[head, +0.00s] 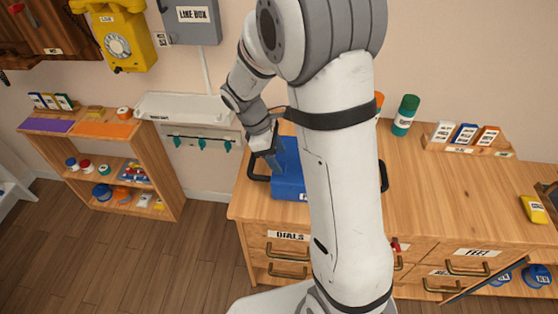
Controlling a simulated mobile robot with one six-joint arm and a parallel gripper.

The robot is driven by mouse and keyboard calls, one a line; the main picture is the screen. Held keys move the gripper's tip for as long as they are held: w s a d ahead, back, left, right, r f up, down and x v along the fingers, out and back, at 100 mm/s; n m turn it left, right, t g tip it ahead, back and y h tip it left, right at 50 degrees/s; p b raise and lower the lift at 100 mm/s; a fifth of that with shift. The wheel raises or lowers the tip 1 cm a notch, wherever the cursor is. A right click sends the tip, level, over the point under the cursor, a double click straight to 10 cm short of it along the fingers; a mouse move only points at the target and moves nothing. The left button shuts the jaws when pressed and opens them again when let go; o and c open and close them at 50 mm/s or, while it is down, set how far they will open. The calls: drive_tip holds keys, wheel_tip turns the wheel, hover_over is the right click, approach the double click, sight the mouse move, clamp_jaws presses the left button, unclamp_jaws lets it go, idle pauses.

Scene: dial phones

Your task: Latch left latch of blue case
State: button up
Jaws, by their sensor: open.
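The blue case (288,185) sits on the wooden bench top near its left end. My own arm hides its middle and most of its right part. Black handles show at its left (256,169) and right sides. My gripper (272,164) is at the upper left part of the case, close over its surface. It is open, and its fingers are small and partly blurred into the case. I cannot tell whether it touches the case. The left latch cannot be made out.
The bench (440,200) is clear to the right of the case. A green bottle (405,115) and a rack of small boxes (466,138) stand at its back. A wall shelf (188,108) with teal hooks below and a low shelf unit (170,195) are on the left.

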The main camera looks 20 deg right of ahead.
sight(284, 169)
drive_tip(key=shift+x, duration=1.45)
drive_tip(key=shift+c, duration=0.3)
drive_tip(key=c, duration=0.9)
drive_tip(key=shift+a, duration=0.1)
drive_tip(key=shift+c, duration=0.2)
